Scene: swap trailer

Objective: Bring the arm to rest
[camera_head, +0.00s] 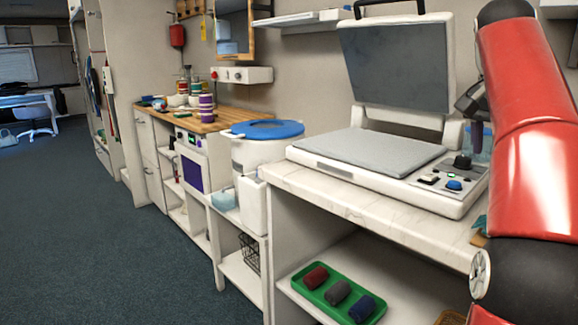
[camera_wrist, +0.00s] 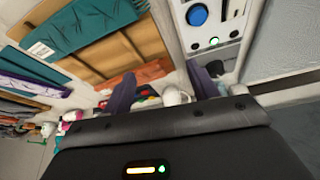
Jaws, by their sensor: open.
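My red and black arm (camera_head: 528,130) is raised along the right edge of the head view, bent beside the press. My gripper (camera_wrist: 163,90) is open, its two dark fingers apart, with nothing held between them. In the head view only part of the gripper shows, left of the arm and above the press's control panel; the arm hides the rest. In the wrist view the control panel with a blue knob (camera_wrist: 197,14) lies beyond the fingers.
The press (camera_head: 385,155) stands lid-up on a pale counter (camera_head: 350,205). A green tray (camera_head: 312,303) with three rolls sits on the shelf below. A blue-lidded white bin (camera_head: 262,158) stands left of it. Folded teal cloth (camera_wrist: 85,25) shows in the wrist view. The floor at left is clear.

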